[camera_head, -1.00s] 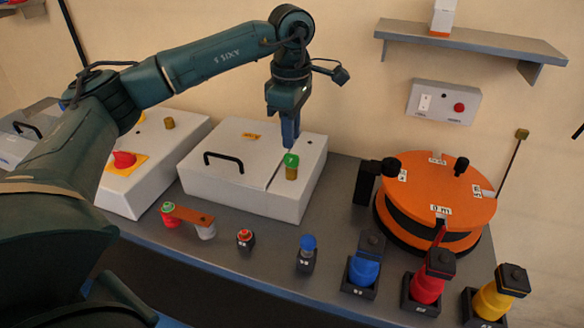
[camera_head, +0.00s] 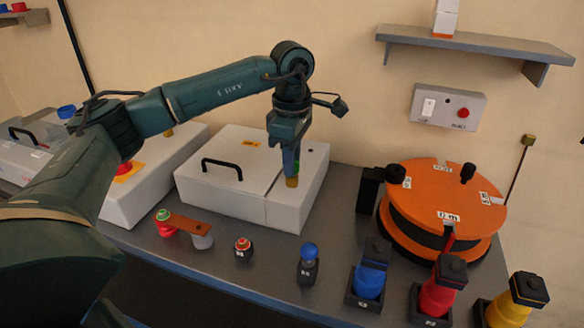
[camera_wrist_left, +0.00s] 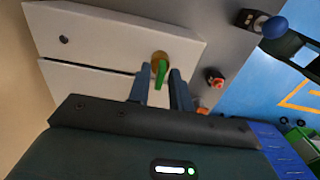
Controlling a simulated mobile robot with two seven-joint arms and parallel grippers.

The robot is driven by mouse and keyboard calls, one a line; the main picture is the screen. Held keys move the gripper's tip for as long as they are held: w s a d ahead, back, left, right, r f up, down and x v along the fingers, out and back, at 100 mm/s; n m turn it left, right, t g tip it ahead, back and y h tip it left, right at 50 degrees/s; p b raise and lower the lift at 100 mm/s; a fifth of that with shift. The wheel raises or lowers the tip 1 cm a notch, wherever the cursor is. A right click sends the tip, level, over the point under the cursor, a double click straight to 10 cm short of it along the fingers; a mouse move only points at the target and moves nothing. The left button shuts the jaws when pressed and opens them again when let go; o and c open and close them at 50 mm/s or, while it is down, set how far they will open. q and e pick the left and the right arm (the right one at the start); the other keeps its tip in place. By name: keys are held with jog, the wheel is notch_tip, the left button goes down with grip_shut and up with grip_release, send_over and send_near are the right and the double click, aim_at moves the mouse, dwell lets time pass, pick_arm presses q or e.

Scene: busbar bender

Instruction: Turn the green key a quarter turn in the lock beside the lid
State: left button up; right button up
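The green key (camera_wrist_left: 161,72) stands in a brass lock (camera_wrist_left: 160,57) on the narrow panel beside the lid (camera_head: 228,165) of the white box. In the left wrist view the key lies between the two fingers of my left gripper (camera_wrist_left: 160,78), with a gap to each side. The gripper is open around the key. In the head view, my left gripper (camera_head: 291,168) points down over the brass lock (camera_head: 292,182), and its fingers hide most of the key; a bit of green (camera_head: 297,168) shows. My right gripper is out of view.
A black handle (camera_head: 222,167) stands on the lid. In front are a red-green post with a copper bar (camera_head: 188,223), a red button (camera_head: 243,247) and a blue knob (camera_head: 309,252). An orange turntable (camera_head: 445,190) stands right. A shelf (camera_head: 470,45) hangs above.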

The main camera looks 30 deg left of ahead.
pick_arm(q)
jog(key=shift+c, duration=0.3)
grip_shut()
jog(key=m, duration=0.5)
jog(key=shift+m, duration=0.3)
